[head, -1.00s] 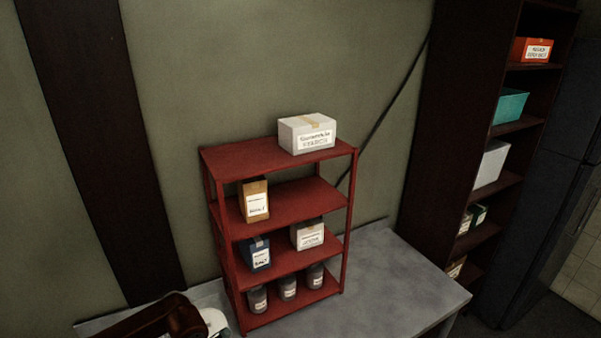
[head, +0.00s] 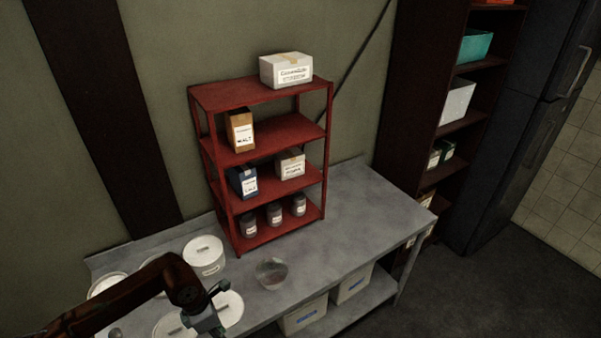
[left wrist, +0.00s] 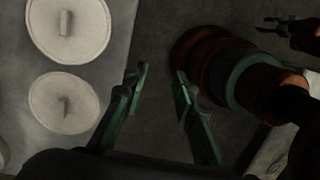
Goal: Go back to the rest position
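My left gripper (head: 210,312) is at the bottom of the head view, over the near edge of the grey counter among the lidded white pots. In the left wrist view its green fingers (left wrist: 162,85) stand apart with nothing between them. My right gripper (left wrist: 272,25) shows small at the top right of the left wrist view. Its two thin prongs look apart and empty; it is not in the head view.
The grey counter (head: 352,218) holds a red rack (head: 262,236) of boxes and jars, a glass bowl (head: 271,273) and white pots (head: 204,254). Bins (head: 304,315) sit on its lower shelf. A dark refrigerator (head: 520,130) stands right, with open floor (head: 480,290) before it.

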